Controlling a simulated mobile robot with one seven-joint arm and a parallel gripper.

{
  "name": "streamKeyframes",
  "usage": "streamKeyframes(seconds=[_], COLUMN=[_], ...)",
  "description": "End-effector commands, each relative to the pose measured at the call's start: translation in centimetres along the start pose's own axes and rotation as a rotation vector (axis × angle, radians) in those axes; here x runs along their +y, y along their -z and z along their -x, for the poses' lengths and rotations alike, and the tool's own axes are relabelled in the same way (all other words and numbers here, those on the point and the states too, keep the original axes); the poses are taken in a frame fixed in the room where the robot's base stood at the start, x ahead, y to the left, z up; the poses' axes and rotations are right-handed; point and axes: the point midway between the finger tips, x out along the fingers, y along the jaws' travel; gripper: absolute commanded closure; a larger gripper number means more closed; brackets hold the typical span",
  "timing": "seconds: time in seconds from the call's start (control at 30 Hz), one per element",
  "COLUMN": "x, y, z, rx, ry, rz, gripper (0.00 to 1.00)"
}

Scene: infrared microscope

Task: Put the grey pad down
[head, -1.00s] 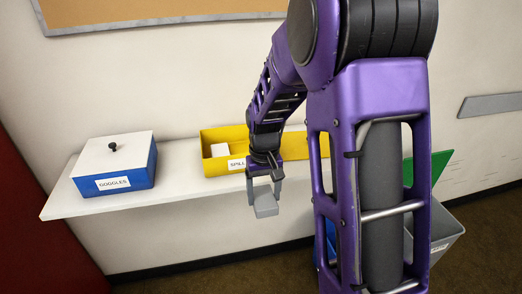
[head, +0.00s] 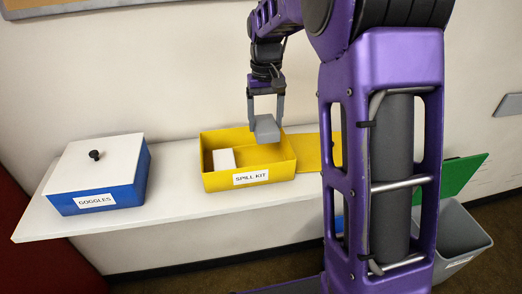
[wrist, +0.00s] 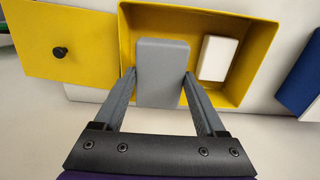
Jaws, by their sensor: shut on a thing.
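The grey pad (head: 267,128) is a small grey block held between the fingers of my gripper (head: 266,118). In the head view it hangs above the right part of the open yellow spill kit box (head: 249,177). In the wrist view the grey pad (wrist: 162,75) sits between both fingertips (wrist: 160,80) and covers part of the box's inside. A white block (head: 223,159) lies in the left part of the box in the head view, and it also shows in the wrist view (wrist: 217,57).
A blue goggles box (head: 113,195) with a white knobbed lid stands left on the white shelf (head: 170,203). A yellow lid (wrist: 65,35) with a black knob lies beside the spill kit. A grey bin (head: 462,245) and a green panel (head: 462,172) are at the right.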

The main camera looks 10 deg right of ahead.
Motion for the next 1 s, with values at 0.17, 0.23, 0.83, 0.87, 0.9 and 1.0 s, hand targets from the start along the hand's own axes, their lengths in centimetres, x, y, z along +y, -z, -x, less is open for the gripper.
streamKeyframes(seconds=[0.17,0.23,0.83,0.87,0.9,1.0], x=[0.0,0.0,0.0,0.0,0.0,0.0], y=[-0.1,-0.1,0.0,0.0,0.0,0.0], z=[-2.0,-3.2,-10.1,-10.1,-10.1,-10.0], rx=[-0.003,-0.004,0.000,0.000,0.001,0.001], ry=[0.000,0.000,0.000,0.000,0.000,0.000], rz=[0.000,0.000,0.000,0.000,0.000,0.000], gripper=[0.87,0.87,0.87,0.87,0.87,0.87])
